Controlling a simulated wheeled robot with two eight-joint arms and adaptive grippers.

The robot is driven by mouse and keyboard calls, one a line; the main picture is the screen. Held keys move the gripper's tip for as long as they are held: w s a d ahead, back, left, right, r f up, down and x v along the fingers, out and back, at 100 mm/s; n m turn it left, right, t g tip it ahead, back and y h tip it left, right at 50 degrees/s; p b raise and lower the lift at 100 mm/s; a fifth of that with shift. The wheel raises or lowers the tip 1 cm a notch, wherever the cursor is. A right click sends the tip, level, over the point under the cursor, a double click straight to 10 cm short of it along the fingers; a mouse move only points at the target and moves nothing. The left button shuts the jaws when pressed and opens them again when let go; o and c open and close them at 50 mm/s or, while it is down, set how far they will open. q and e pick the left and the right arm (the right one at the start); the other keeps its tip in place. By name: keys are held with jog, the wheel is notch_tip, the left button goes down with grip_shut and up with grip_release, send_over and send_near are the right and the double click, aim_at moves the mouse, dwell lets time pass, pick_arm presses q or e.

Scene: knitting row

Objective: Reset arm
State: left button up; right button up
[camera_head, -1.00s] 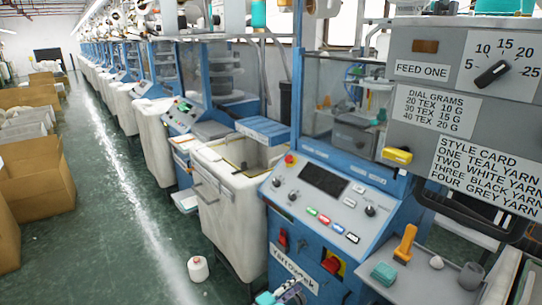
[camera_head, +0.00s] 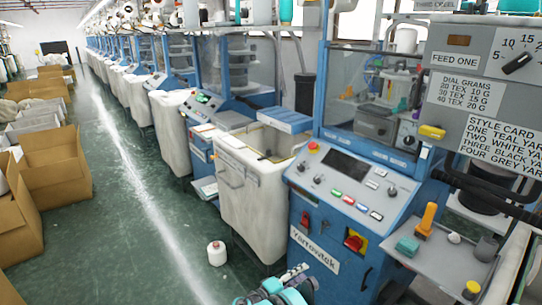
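The machine's control panel (camera_head: 353,187) has a dark screen, knobs and coloured buttons. A white yarn cone (camera_head: 216,254) stands on the green floor left of the gripper.
A white bin (camera_head: 250,190) stands beside the machine. Cardboard boxes (camera_head: 55,170) line the left.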

jog(key=s+d+r+m+g+y, duration=0.1)
jog(key=s+d+r+g+y, duration=0.15)
jog(key=s+d+r, duration=0.35)
jog(key=s+d+r+m+g+y, duration=0.1)
jog(key=s+d+r+y, duration=0.2)
jog(key=r, duration=0.5)
jog(key=s+a+r+m+y, duration=0.1)
jog(key=s+y, duration=0.3)
jog(key=s, duration=0.7)
jog(key=s+r+m+y, duration=0.1)
jog(key=s+m+y, duration=0.3)
jog(key=s, duration=0.8)
jog(key=shift+a+r+m, duration=0.3)
jog(key=shift+a+r, duration=0.05)
jog(key=shift+r, duration=0.05)
